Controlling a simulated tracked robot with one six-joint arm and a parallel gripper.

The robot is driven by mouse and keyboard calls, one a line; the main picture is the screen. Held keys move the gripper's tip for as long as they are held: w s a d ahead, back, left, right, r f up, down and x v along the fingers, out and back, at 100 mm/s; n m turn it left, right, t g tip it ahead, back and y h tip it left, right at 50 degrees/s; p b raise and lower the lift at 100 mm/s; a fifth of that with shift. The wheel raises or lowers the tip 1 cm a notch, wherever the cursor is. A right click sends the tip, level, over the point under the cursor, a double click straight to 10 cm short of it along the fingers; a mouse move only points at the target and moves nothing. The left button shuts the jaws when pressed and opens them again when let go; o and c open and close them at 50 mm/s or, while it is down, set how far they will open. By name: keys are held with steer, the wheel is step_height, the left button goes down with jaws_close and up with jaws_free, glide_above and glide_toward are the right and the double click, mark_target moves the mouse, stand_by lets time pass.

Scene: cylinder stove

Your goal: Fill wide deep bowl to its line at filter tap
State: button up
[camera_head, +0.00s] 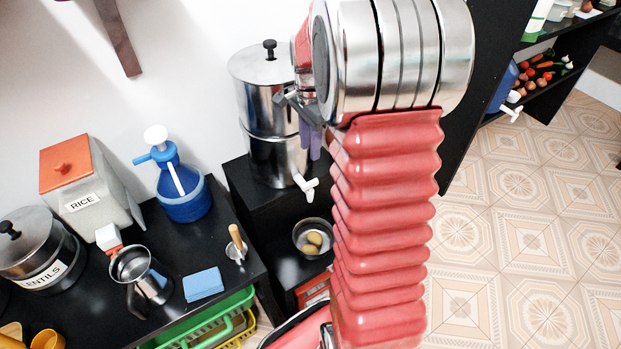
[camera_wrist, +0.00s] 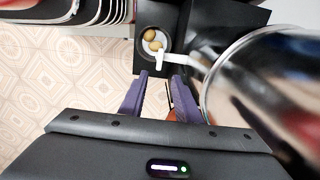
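The steel filter (camera_head: 268,120) stands on a black stand, with a white tap (camera_head: 307,187) low on its front. A round metal bowl (camera_head: 299,236) sits on the lower black shelf below the tap, with yellowish-brown round items inside. The wrist view shows the bowl (camera_wrist: 141,47) and the white tap (camera_wrist: 161,62) just beyond my fingertips. My gripper (camera_wrist: 161,78) has its purple fingers apart with nothing seen between them. The tap lies ahead of the gap; contact cannot be told. Water and the bowl's line cannot be made out.
The steel filter body (camera_wrist: 250,85) is close to my gripper's right side. The black counter (camera_head: 80,310) at left holds a rice box (camera_head: 90,180), a blue pump bottle (camera_head: 183,185), a lentils pot (camera_head: 38,245) and a metal jug (camera_head: 150,288). Tiled floor (camera_head: 500,250) is open at right.

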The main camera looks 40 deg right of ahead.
mark_target(311, 182)
step_height(311, 182, down, 14)
steer(key=shift+r, duration=0.1)
stand_by(0.8)
steer(key=shift+c, duration=0.3)
jaws_close()
steer(key=shift+d, duration=0.1)
